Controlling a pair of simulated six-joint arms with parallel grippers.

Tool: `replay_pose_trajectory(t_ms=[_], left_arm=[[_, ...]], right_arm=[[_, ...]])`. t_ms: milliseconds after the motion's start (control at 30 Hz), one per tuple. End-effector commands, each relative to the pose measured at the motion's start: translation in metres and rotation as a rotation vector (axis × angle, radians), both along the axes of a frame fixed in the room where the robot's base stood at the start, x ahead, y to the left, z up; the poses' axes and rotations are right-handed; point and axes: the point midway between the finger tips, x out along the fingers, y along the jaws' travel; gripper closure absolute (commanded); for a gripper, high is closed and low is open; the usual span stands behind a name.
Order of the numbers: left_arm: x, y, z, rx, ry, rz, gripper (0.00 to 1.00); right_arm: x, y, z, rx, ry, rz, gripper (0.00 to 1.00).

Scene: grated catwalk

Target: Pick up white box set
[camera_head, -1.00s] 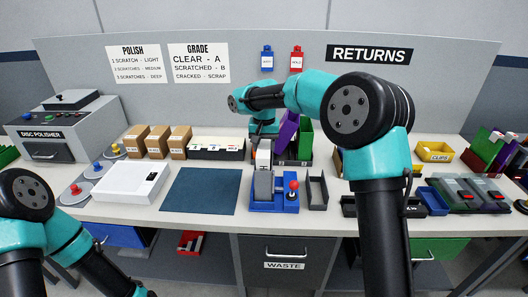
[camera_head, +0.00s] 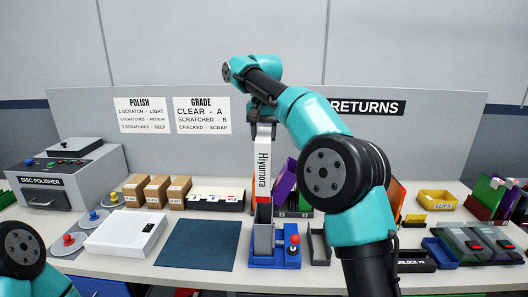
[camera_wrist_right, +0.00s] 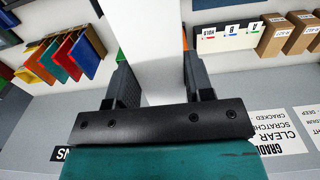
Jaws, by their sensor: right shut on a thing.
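The white box set (camera_head: 263,160) is a tall narrow white box with "Hiyumora" down its side and a red band near the bottom. My right gripper (camera_head: 263,118) is shut on its upper end and holds it upright. In the right wrist view the white box (camera_wrist_right: 155,45) runs between the two dark fingers of the right gripper (camera_wrist_right: 158,75). Its lower end is at the top of the grey slot of the blue stand (camera_head: 275,260); I cannot tell whether it is fully clear. Only part of my left arm shows at the lower left; its gripper is out of view.
A red-knobbed lever (camera_head: 294,243) stands on the blue stand, with a dark open tray (camera_head: 319,247) to its right. A dark blue mat (camera_head: 197,246) lies left of the stand. Purple and green cases stand behind. The space above the mat is clear.

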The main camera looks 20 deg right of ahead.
Motion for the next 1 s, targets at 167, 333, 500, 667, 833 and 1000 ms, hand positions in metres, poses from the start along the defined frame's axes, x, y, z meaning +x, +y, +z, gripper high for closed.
replay_pose_trajectory(t_ms=[167,333,500,667,833,1000], left_arm=[[0.0,0.0,0.0,0.0,0.0,0.0,0.57],[0.0,0.0,0.0,0.0,0.0,0.0,0.57],[0.0,0.0,0.0,0.0,0.0,0.0,0.57],[0.0,0.0,0.0,0.0,0.0,0.0,0.57],[0.0,0.0,0.0,0.0,0.0,0.0,0.57],[0.0,0.0,0.0,0.0,0.0,0.0,0.57]], right_arm=[[0.001,0.0,0.021,0.0,-0.003,-0.002,1.0],[0.0,0.0,0.032,-0.001,-0.002,-0.001,1.0],[-0.001,0.0,0.036,0.0,0.0,-0.001,1.0],[-0.001,0.0,0.037,0.001,0.0,-0.001,1.0],[-0.001,0.0,0.037,0.001,0.0,-0.001,1.0],[-0.001,0.0,0.037,0.001,0.0,-0.001,1.0]])
